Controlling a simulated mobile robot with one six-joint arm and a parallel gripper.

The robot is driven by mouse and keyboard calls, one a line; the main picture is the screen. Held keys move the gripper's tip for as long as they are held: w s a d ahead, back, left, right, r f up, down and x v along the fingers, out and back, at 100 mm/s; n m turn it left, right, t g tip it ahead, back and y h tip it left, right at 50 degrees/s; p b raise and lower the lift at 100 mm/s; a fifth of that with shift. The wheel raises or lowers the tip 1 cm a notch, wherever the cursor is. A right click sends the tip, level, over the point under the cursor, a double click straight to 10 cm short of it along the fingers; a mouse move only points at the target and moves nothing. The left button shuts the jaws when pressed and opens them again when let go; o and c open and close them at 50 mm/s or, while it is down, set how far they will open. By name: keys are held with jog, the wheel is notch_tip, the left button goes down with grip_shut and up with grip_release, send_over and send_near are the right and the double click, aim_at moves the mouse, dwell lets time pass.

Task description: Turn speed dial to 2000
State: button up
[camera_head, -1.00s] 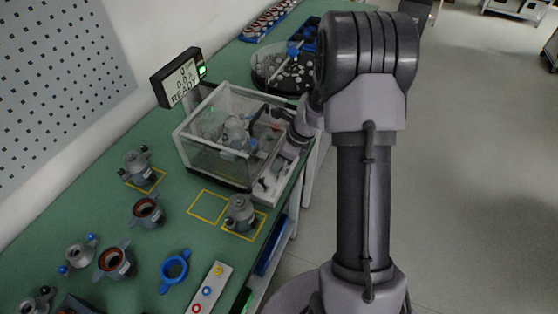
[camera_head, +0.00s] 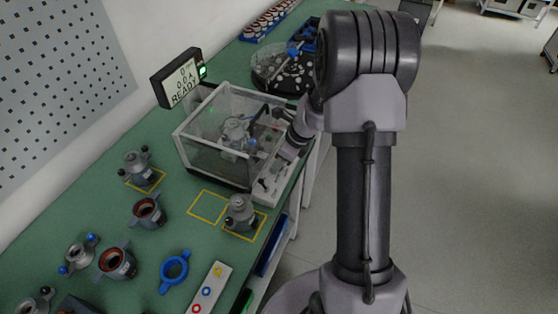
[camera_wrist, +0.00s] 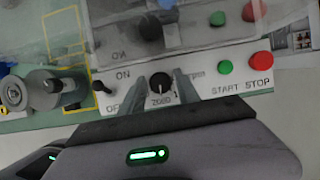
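The speed dial (camera_wrist: 160,83) is a dark round knob on the pale control panel (camera_wrist: 215,110), with "2000" printed below it in the wrist view. My gripper (camera_wrist: 160,79) has one finger on each side of the dial. The fingers stand apart, and small gaps seem to show beside the knob; contact is not clear. The pointer's exact direction is too small to read. In the head view, my wrist (camera_head: 297,135) hangs over the panel's far part, and the dial is hidden there. The display (camera_head: 182,80) shows zeros and "READY".
A toggle switch (camera_wrist: 101,88) marked ON and OFF sits left of the dial. A green START button (camera_wrist: 225,67) and red STOP button (camera_wrist: 259,60) sit to its right. The clear test enclosure (camera_head: 215,160) stands behind the panel. A stator (camera_head: 240,212) stands at a yellow-marked square.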

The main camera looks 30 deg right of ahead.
jog(key=p+v, duration=0.6)
jog(key=v, duration=1.1)
jog(key=shift+r+p, duration=0.15)
jog(key=shift+p, duration=0.15)
jog(key=shift+s, duration=0.15)
jog(key=s+a+r+n+b, duration=0.1)
jog(key=s+a+r+n, duration=0.2)
jog(key=a+n, duration=0.25)
jog(key=s+a+r+n+t+b, duration=0.1)
jog(key=s+a+r+n+b, duration=0.1)
jog(key=s+a+r+n, duration=0.3)
jog(key=s+a+r+n+b, duration=0.1)
jog(key=s+a+r+n, duration=0.1)
jog(key=a+n, duration=0.4)
jog(key=s+a+n+t+b, duration=0.1)
jog(key=s+a+n, duration=0.4)
jog(key=s+n, duration=0.2)
jog(key=shift+s+h+b, duration=0.35)
jog(key=shift+s+h, duration=0.05)
jog(key=shift+s, duration=0.5)
